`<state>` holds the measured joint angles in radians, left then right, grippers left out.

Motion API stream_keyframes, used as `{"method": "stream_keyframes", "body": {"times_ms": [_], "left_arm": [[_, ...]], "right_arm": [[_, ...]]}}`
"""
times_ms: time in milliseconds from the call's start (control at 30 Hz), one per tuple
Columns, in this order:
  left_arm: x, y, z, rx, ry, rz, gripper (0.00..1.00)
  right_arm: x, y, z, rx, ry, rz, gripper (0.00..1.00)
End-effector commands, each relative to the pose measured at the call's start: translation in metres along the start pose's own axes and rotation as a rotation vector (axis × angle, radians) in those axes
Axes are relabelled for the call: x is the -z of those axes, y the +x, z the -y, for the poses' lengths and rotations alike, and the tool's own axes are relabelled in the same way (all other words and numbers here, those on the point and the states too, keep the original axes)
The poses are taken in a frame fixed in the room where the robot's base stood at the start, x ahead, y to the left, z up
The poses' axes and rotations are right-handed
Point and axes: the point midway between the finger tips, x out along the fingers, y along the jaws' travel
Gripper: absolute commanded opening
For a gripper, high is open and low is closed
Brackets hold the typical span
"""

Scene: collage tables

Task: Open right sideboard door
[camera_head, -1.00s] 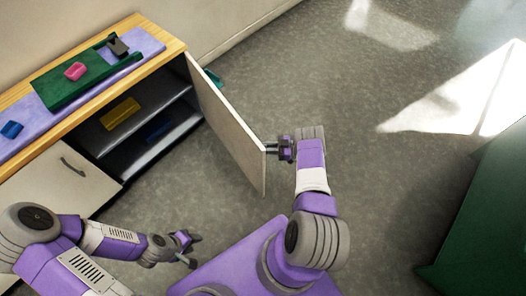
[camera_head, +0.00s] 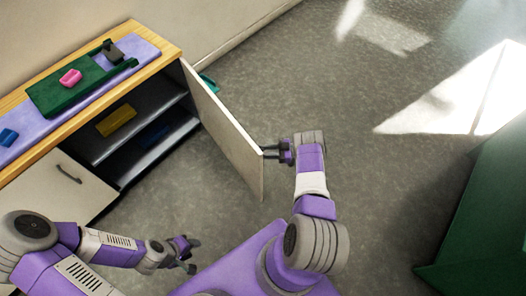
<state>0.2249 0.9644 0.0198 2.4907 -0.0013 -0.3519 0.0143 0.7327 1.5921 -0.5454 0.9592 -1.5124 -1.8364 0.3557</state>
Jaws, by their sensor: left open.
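The right sideboard door (camera_head: 226,130) is a pale panel. It stands swung wide open, out from the sideboard's right end, with its inner face toward the cabinet. My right gripper (camera_head: 269,152) is at the door's free edge, its dark fingers touching or very near it. Whether they are closed on anything is unclear, and the door's outer face and any handle there are hidden. My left gripper (camera_head: 193,255) is open and empty, low in front of the sideboard (camera_head: 150,55), apart from the door.
The open compartment shows a shelf (camera_head: 150,122) with a yellow item (camera_head: 117,121) and a dark blue item below. A green tray (camera_head: 60,98) lies on top. A green block (camera_head: 480,210) stands right; floor between is clear.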

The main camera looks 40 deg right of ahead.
Motion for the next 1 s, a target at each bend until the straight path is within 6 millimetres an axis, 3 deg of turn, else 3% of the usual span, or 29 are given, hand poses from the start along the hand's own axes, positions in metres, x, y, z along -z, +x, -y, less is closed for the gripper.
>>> {"method": "stream_keyframes", "body": {"times_ms": [200,400,1000], "left_arm": [[0.000,0.000,0.000,0.000,0.000,0.000,0.43],[0.000,0.000,0.000,0.000,0.000,0.000,0.43],[0.000,0.000,0.000,0.000,0.000,0.000,0.43]], "right_arm": [[-0.001,-0.039,0.001,-0.002,0.000,0.003,0.30],[-0.001,-0.061,0.001,-0.001,0.001,0.002,0.30],[0.000,-0.065,0.001,0.000,0.002,0.001,0.30]]}}
